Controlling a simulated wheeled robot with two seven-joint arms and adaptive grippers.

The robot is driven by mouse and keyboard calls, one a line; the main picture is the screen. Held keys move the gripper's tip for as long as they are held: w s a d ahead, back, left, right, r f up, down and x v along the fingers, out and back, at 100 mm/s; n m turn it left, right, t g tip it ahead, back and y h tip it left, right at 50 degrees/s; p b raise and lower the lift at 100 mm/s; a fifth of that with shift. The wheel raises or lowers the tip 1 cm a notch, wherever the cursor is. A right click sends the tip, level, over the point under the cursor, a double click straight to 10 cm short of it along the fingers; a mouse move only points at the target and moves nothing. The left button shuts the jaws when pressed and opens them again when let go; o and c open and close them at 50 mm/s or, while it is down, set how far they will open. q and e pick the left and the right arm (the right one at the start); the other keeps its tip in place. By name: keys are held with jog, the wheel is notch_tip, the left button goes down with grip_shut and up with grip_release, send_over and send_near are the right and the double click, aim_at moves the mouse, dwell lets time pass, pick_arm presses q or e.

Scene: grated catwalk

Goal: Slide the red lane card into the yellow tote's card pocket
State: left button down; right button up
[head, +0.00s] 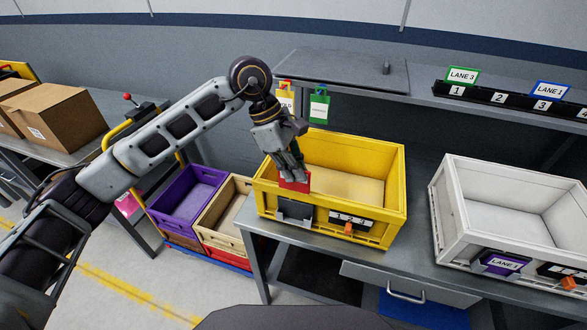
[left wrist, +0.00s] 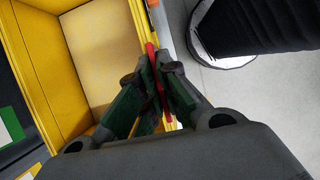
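The red lane card (head: 295,186) is between the fingers of my left gripper (head: 288,168), just above the front wall of the yellow tote (head: 393,205). The left wrist view shows the fingers (left wrist: 158,85) closed on the card (left wrist: 152,56), which is nearly edge-on beside the tote (left wrist: 45,75). The dark grey card pocket (head: 294,211) is on the left part of the tote's front face. The card is above it, and its lower edge appears clear of the pocket. My right gripper is in neither view.
A white tote (head: 444,215) with a purple LANE 1 card (head: 500,263) stands to the right on the bench (head: 415,255). Purple (head: 180,222) and tan (head: 215,240) bins stand lower left. A green card (head: 319,108) hangs behind the yellow tote. The yellow tote's inside looks empty.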

aim_at(298, 191)
pick_arm(q)
jog(key=shift+f, duration=0.6)
jog(key=shift+f+b, duration=0.6)
jog(key=shift+f, duration=1.15)
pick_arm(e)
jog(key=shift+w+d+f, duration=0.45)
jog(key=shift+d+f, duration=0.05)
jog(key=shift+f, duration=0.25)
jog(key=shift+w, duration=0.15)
